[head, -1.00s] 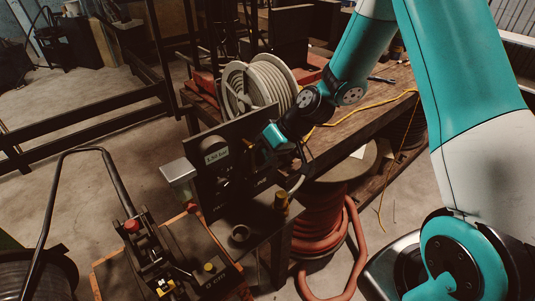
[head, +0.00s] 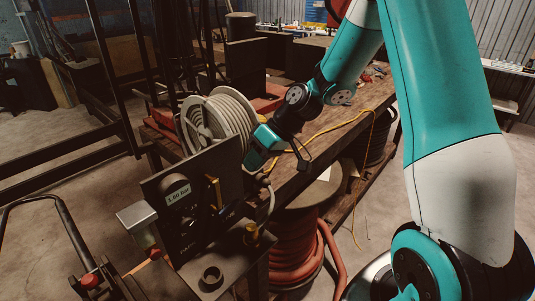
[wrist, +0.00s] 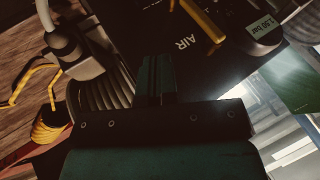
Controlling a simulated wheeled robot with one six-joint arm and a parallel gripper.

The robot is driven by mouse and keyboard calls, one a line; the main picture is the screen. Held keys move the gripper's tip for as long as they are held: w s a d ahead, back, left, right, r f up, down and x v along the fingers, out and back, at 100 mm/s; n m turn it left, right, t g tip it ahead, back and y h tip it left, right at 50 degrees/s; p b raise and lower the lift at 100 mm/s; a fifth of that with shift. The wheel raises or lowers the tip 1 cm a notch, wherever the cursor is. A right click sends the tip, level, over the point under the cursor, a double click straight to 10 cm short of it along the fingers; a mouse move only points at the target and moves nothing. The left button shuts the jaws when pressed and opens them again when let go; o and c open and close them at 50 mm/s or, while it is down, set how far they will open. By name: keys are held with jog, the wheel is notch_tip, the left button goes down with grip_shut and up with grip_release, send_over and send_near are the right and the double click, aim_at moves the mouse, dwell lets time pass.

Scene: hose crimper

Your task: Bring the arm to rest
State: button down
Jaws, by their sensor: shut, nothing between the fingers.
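My gripper (head: 254,163) is at the end of my teal and white arm, which reaches in from the upper right of the head view. It hangs just behind and above the right end of a dark air panel (head: 160,225). In the wrist view the two dark green fingers of my gripper (wrist: 155,72) are together with nothing between them. The panel's "AIR" lettering and yellow lever (wrist: 205,18) show beyond the fingertips. The panel also carries a 1.50 bar readout (head: 178,193). The yellow lever (head: 213,190) stands upright in the head view.
A pale hose reel (head: 232,120) stands on the wooden bench (head: 300,185) close behind my gripper. A yellow cord (head: 335,127) runs along the bench. A red hose coil (head: 292,245) lies below. A brass-coloured knob (head: 251,234) and a black ring (head: 211,278) are in front of the panel.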

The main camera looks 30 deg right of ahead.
jog(key=w+v, duration=0.1)
jog(key=v, duration=0.3)
jog(key=s+a+r+n+g+h+b, duration=0.15)
jog(key=s+a+r, duration=0.25)
jog(key=s+a, duration=0.65)
jog(key=s+a+n+g+h+b, duration=0.1)
jog(key=s+a, duration=0.3)
jog(key=s, duration=0.8)
jog(key=shift+s+r+h, duration=0.35)
jog(key=shift+s+r, duration=0.05)
jog(key=shift+r, duration=0.05)
